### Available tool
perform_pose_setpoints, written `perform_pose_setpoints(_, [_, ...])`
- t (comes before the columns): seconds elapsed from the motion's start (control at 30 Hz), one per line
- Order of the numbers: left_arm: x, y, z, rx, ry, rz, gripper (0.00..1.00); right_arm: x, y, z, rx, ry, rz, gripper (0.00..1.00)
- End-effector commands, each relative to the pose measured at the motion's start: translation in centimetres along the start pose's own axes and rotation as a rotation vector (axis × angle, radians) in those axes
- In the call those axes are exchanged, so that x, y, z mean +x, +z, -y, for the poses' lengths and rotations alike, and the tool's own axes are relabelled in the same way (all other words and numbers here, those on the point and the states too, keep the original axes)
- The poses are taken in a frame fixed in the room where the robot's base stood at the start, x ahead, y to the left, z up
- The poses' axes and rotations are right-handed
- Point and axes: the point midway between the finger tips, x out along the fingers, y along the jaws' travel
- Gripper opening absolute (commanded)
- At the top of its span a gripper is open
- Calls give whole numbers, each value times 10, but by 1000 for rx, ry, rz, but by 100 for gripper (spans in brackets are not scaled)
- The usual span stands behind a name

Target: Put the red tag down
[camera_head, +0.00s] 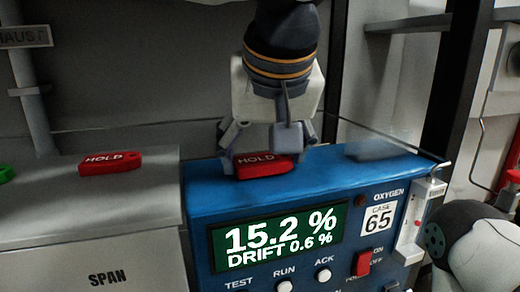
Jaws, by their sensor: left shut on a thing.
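My left gripper (272,150) reaches down from above and is shut on a red tag (262,168) marked HOLD. The tag is at the top of the blue analyser (205,190), near its back left. I cannot tell whether the tag rests on the surface or is slightly above it. A second red tag (110,162) marked HOLD lies on the grey box (60,215) labelled SPAN, at the left.
The analyser's screen (280,238) reads 15.2 % and DRIFT 0.6 %. Buttons, a red switch (363,262) and a clear flow tube (416,222) are on its front. A green item (5,173) is at the left edge. The analyser's top is bare right of the gripper.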

Motion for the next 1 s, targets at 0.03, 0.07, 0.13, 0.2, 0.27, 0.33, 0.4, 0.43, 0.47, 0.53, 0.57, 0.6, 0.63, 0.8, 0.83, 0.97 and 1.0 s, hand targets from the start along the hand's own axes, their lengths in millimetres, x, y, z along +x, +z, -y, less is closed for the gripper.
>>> perform_pose_setpoints(0.03, [1, 0, 0, 0, -1, 2, 46, 0, 0, 0, 1, 0, 0, 91])
perform_pose_setpoints(0.07, [2, 1, 0, 1, -1, 2, 46, 0, 0, 0, 1, 0, 0, 91])
perform_pose_setpoints(0.13, [3, 1, 0, 1, -1, 2, 78, 0, 0, 0, 1, 1, 0, 91])
perform_pose_setpoints(0.2, [3, 1, 0, 0, -1, 2, 92, 0, 0, 0, 1, 1, 0, 91])
perform_pose_setpoints(0.27, [2, 1, 0, 0, -1, 2, 92, 0, 0, 0, 1, 0, 0, 91])
perform_pose_setpoints(0.33, [2, 1, 0, 0, -1, 2, 92, 0, 0, 0, 1, 0, 0, 91])
perform_pose_setpoints(0.4, [2, 1, 0, 0, -1, 2, 92, 0, 0, 0, 1, 0, 0, 91])
perform_pose_setpoints(0.43, [2, 1, 0, 0, -1, 2, 92, 0, 0, 0, 1, 0, 0, 91])
perform_pose_setpoints(0.47, [2, 1, 0, 0, -1, 2, 92, 0, 0, 0, 1, 0, 0, 91])
perform_pose_setpoints(0.53, [1, 0, 0, 0, 0, 1, 92, 0, 0, 0, 1, 0, 0, 91])
perform_pose_setpoints(0.57, [-1, 0, 0, -1, 0, 1, 92, 0, 0, 0, 1, 0, 0, 91])
perform_pose_setpoints(0.6, [-6, -1, 0, 0, 1, 0, 92, 1, 0, 0, 1, 0, 1, 91])
perform_pose_setpoints(0.63, [-11, -1, 0, 0, 2, -1, 92, 1, 0, 0, 1, 0, 2, 91])
perform_pose_setpoints(0.8, [-57, -1, 0, -1, 2, -3, 92, 1, 0, 0, 1, 0, 2, 91])
perform_pose_setpoints(0.83, [-66, -1, -1, -1, 2, -3, 92, 1, 0, 0, 1, 0, 1, 91])
perform_pose_setpoints(0.97, [-97, 0, 0, -1, 1, -1, 92, 1, 0, 0, 1, 0, 0, 91])
perform_pose_setpoints(1.0, [-103, 0, 0, -1, 1, -1, 92, 1, 0, 0, 1, 0, 0, 91])
